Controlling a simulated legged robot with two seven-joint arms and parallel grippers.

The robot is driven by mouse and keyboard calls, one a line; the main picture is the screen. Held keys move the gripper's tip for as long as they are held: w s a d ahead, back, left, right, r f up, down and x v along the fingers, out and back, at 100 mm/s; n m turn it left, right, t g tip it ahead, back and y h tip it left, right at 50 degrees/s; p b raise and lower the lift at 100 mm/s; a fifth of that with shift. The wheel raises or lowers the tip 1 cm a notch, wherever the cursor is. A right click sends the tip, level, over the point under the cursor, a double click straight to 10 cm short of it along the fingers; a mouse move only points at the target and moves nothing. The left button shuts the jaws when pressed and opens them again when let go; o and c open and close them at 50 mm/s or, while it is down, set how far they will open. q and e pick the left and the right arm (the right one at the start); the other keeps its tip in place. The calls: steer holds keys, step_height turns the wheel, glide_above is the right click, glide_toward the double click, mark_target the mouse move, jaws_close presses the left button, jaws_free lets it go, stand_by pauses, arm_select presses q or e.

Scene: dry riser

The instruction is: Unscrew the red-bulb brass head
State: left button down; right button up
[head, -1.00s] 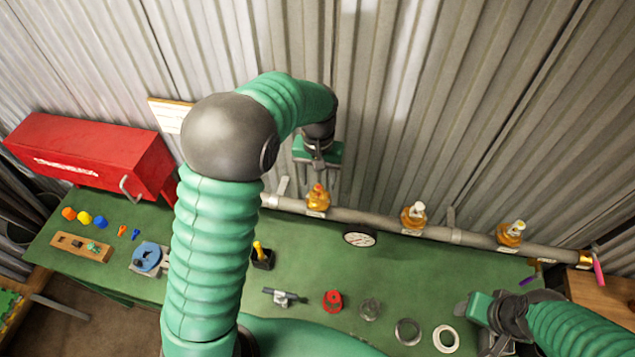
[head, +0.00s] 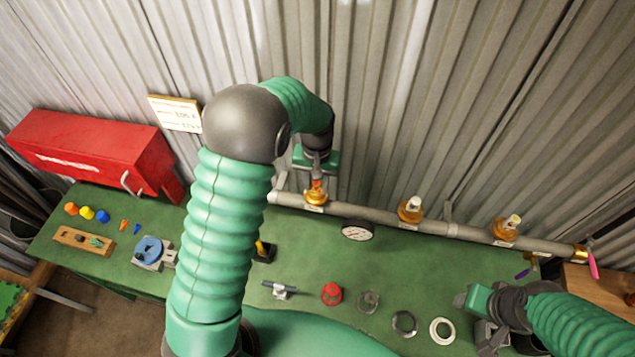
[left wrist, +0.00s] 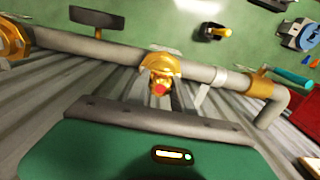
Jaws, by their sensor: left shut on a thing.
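The red-bulb brass head (head: 316,197) stands on the grey pipe along the back of the bench. My left gripper (head: 317,178) comes down over it from above and is shut on it, hiding its upper part. In the left wrist view, the brass head (left wrist: 160,66) with its red bulb shows just past the edge of my green gripper body. My right gripper (head: 463,300) hangs low at the right over the bench, away from the pipe; its finger gap is not clear.
Two more brass heads with pale bulbs (head: 410,208) (head: 505,228) stand farther right on the pipe (head: 380,222). A round gauge (head: 357,232) sits before it. A red cap (head: 332,293) and several rings lie on the green bench. A red box (head: 90,150) stands at the left.

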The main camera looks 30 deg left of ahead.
arm_select(q)
steer(key=shift+r+n+p, duration=0.15)
steer(key=shift+n+p, duration=0.15)
steer(key=shift+n, duration=0.1)
steer(key=shift+s+r+n+p, duration=0.1)
steer(key=shift+n+p, duration=0.35)
steer(key=shift+n, duration=0.55)
steer(key=shift+n+p, duration=0.35)
steer(key=shift+n, duration=1.05)
steer(key=shift+f, duration=0.25)
steer(key=shift+r, duration=0.1)
